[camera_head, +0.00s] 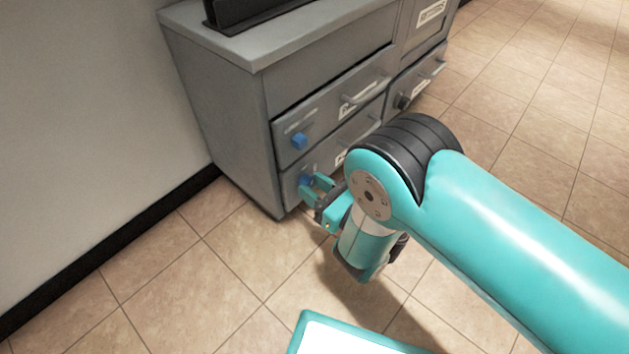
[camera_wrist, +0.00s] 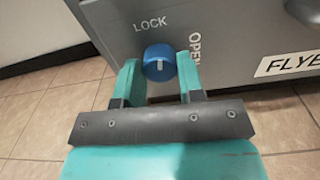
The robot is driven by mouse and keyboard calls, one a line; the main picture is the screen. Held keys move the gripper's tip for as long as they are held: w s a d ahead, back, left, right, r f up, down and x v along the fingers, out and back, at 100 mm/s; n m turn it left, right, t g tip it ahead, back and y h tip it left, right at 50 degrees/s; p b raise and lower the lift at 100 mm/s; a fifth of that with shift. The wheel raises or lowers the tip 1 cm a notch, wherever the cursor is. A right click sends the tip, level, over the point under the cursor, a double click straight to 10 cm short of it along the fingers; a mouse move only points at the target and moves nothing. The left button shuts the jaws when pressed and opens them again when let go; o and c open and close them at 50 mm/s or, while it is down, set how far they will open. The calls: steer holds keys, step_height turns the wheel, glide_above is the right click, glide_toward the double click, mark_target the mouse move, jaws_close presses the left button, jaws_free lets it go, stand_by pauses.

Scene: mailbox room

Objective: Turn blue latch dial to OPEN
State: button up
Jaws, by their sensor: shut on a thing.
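The blue latch dial (camera_wrist: 159,62) is on a grey drawer front between the words LOCK, above it, and OPEN, to its right. Its white mark is upright, toward LOCK. My gripper (camera_wrist: 160,74) has one teal finger on each side of the dial and is shut on it. In the head view the same dial (camera_head: 305,180) is on the lower left drawer, partly hidden by my gripper (camera_head: 316,187).
A second blue dial (camera_head: 299,141) is on the drawer above. A dark knob (camera_head: 403,101) is on the right drawer. The grey cabinet (camera_head: 225,120) stands by a wall. Tiled floor in front is largely clear. A FLYE... label (camera_wrist: 288,65) is right of the dial.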

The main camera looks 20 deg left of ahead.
steer(key=m+p, duration=0.2)
steer(key=m, duration=0.1)
steer(key=shift+r+m, duration=0.15)
steer(key=shift+m, duration=0.25)
steer(key=m, duration=0.3)
steer(key=shift+m+p, duration=0.3)
steer(key=m, duration=0.4)
steer(key=shift+w, duration=0.1)
steer(key=shift+m, duration=1.9)
steer(key=o, duration=0.9)
